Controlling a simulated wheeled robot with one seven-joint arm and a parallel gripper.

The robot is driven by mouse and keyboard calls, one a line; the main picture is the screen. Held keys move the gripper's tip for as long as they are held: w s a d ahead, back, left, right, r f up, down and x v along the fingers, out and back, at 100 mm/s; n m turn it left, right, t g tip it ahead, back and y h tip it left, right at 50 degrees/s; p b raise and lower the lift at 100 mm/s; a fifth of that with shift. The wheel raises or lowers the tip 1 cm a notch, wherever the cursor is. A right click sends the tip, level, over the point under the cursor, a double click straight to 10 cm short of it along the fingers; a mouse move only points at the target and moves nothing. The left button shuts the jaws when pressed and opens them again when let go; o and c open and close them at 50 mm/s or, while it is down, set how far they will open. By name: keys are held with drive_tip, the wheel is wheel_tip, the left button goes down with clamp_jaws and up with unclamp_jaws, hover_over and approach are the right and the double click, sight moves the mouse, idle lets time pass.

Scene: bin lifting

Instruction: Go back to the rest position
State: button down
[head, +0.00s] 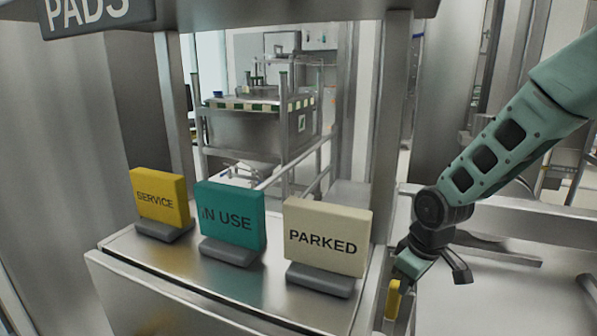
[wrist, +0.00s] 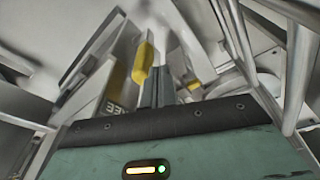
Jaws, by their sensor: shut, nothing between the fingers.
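My gripper (head: 408,268) hangs at the lower right of the head view, at the end of my teal arm, just right of the ledge with the signs. In the wrist view its two dark fingers (wrist: 160,95) are together with nothing between them. A small yellow piece (head: 393,300) shows just below the hand in the head view. Yellow pieces also show near the fingers in the wrist view (wrist: 143,62). I cannot tell whether they touch the fingers.
A metal ledge (head: 150,252) carries a yellow SERVICE block (head: 160,200), a teal IN USE block (head: 230,222) and a cream PARKED block (head: 327,237). A steel post (head: 393,95) rises behind my gripper's left side. A flat metal surface (head: 500,300) lies at the lower right.

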drive_tip(key=s+d+r+m+h, duration=0.1)
drive_tip(key=s+d+r+m, duration=0.35)
drive_tip(key=s, duration=0.25)
drive_tip(key=s+d+r+m, duration=0.3)
drive_tip(key=s+d+m, duration=0.15)
drive_tip(key=s, duration=0.35)
drive_tip(key=s+a+r+n+g, duration=0.1)
drive_tip(key=s+a+n, duration=0.3)
drive_tip(key=s+a, duration=0.4)
drive_tip(key=s+a+r+n+g, duration=0.1)
drive_tip(key=s+a+n, duration=0.4)
drive_tip(key=a, duration=0.4)
wheel_tip(320, 180, up, 18)
drive_tip(key=p, duration=1.8)
drive_tip(key=shift+a+m+y, duration=0.2)
drive_tip(key=shift+m+y, duration=0.1)
drive_tip(key=shift+d, duration=0.1)
